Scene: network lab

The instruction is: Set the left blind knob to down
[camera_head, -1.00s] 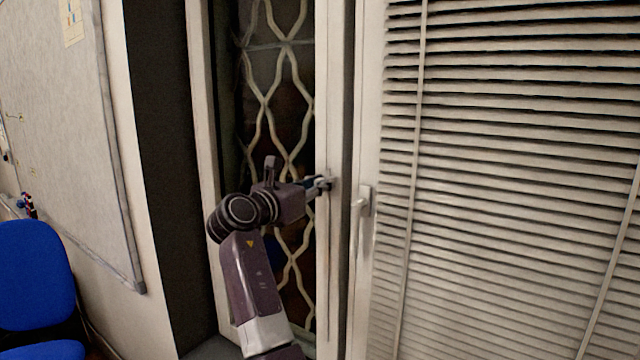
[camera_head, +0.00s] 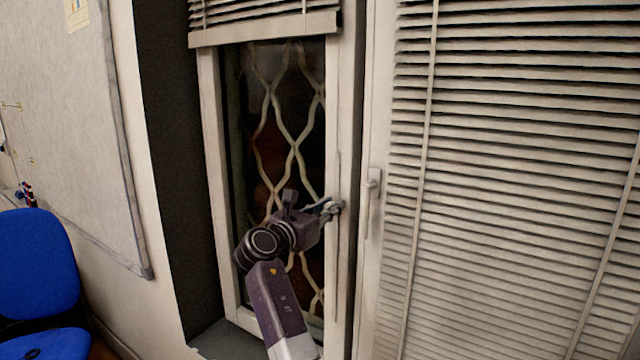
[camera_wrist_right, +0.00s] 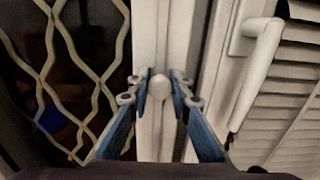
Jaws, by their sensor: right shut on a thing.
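The left blind (camera_head: 265,34) hangs across the top of the left window, and the glass below its bottom rail is bare. Its knob (camera_wrist_right: 161,85) is a small white ball on the pale window frame, seen in the right wrist view. My right gripper (camera_head: 332,208) is at the right upright of the left window. In the right wrist view its blue fingers (camera_wrist_right: 160,88) are shut on the knob, one on each side. In the head view the fingers mostly hide the knob. My left gripper is in neither current view.
A white window handle (camera_head: 374,184) sits just right of my right gripper. The right blind (camera_head: 520,180) covers its whole window. A blue chair (camera_head: 38,262) and a whiteboard (camera_head: 65,130) are at the left. Wavy bars (camera_head: 290,130) show in the left window.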

